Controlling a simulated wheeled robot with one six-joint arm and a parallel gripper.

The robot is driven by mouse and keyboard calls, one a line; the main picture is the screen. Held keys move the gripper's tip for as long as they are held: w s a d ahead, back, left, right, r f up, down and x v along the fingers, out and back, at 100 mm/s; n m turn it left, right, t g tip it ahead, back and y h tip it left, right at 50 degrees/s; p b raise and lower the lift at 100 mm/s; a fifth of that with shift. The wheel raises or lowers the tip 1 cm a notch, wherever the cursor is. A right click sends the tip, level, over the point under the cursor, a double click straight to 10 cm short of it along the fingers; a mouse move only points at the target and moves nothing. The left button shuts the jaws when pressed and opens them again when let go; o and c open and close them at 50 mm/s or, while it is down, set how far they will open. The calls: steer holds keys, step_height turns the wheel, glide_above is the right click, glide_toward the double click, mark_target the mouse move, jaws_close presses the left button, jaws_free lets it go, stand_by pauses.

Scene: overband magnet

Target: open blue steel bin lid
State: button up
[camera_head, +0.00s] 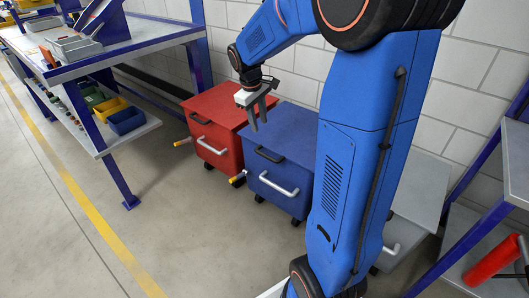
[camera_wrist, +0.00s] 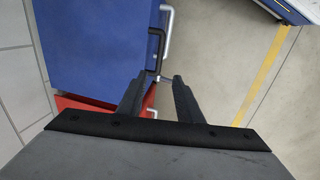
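The blue steel bin (camera_head: 278,192) stands on the floor beside the red bin, with its flat blue lid (camera_head: 292,130) down. A black handle (camera_head: 269,155) is on its front near the lid edge, and a pale bar handle (camera_head: 278,184) is lower down. My gripper (camera_head: 258,126) is open and empty, pointing down above the left front part of the blue lid. In the wrist view, its two fingers (camera_wrist: 158,78) are apart, with the black handle (camera_wrist: 155,50) just beyond the tips and the blue lid (camera_wrist: 90,45) to the left. No contact with the handle shows.
The red bin (camera_head: 217,112) stands close on the left, and a grey bin (camera_head: 412,205) is partly hidden behind my arm on the right. A workbench (camera_head: 130,45) with small boxes is at left. A rack with a red cylinder (camera_head: 490,262) is at right. The front floor is clear.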

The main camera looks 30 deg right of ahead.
mark_target(265, 155)
steer(key=d+f, duration=0.1)
steer(key=f, duration=0.4)
steer(key=d+f, duration=0.1)
steer(key=f, duration=0.5)
steer(key=w+d+f, duration=0.1)
steer(key=f, duration=0.5)
steer(key=shift+d, duration=0.1)
jaws_close()
